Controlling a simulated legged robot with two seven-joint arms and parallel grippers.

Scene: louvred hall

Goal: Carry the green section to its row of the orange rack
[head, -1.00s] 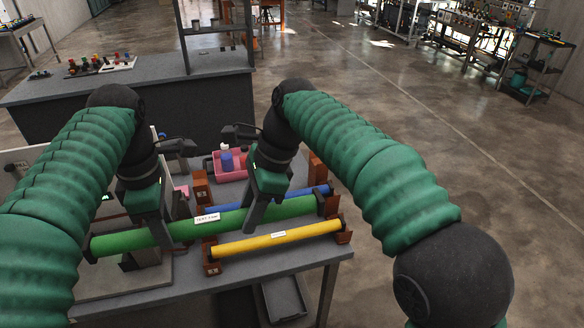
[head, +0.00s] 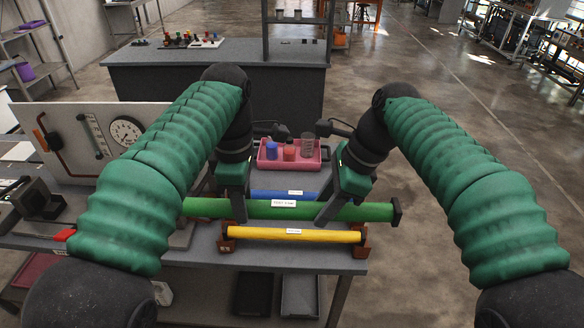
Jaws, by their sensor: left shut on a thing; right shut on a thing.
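The green section (head: 350,211) is a long tube with a white label and a dark right end cap. It lies nearly level across the head view, over the orange rack (head: 225,244). My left gripper (head: 239,212) is shut on it left of the label, and my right gripper (head: 326,214) is shut on it right of the label. A yellow tube (head: 330,236) lies in the rack's front row. A blue tube (head: 270,194) lies behind the green section, partly hidden. Whether the green section touches the rack cannot be told. Its left end is partly hidden by my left arm.
A pink tray (head: 262,163) with a blue item, a red item and a clear container stands behind the rack. A gauge panel (head: 80,135) stands at the left of the bench. Another grey bench (head: 200,80) is further back. Grey trays lie below.

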